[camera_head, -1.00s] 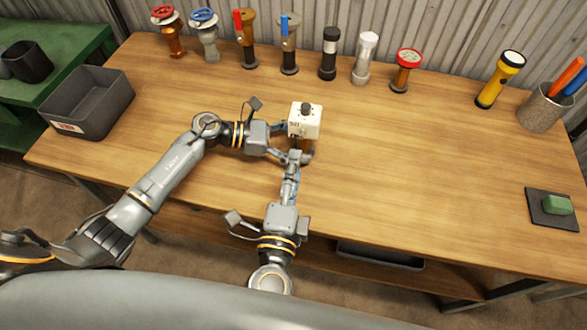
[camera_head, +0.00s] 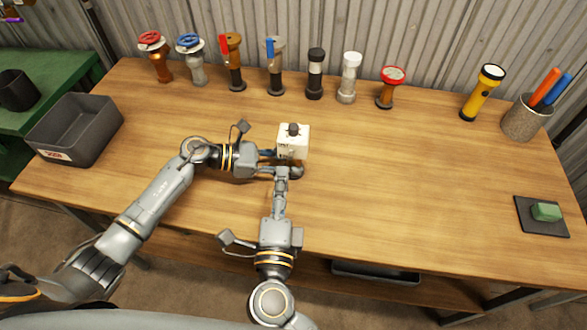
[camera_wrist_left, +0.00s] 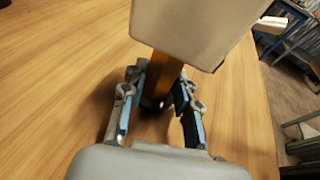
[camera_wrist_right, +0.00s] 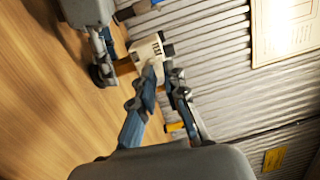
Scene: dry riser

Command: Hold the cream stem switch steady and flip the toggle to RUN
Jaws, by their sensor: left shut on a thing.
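The cream switch (camera_head: 293,143) is a box with a dark knob on top, upright on an orange-brown stem (camera_wrist_left: 160,78) near the table's middle. My left gripper (camera_head: 268,162) comes from the left and is shut on the stem below the box; the left wrist view shows its fingers on both sides. My right gripper (camera_head: 281,168) is at the near side of the box, fingertips close to its front face. In the right wrist view its fingers (camera_wrist_right: 164,80) are slightly apart, and the box (camera_wrist_right: 150,52) shows TEST lettering. The toggle itself cannot be made out.
Several valves and fittings stand along the back edge, with a yellow flashlight (camera_head: 482,93) and a pen cup (camera_head: 524,121) at right. A grey bin (camera_head: 75,128) is at left. A green block (camera_head: 546,211) lies on a dark pad (camera_head: 528,226). The table's right middle is clear.

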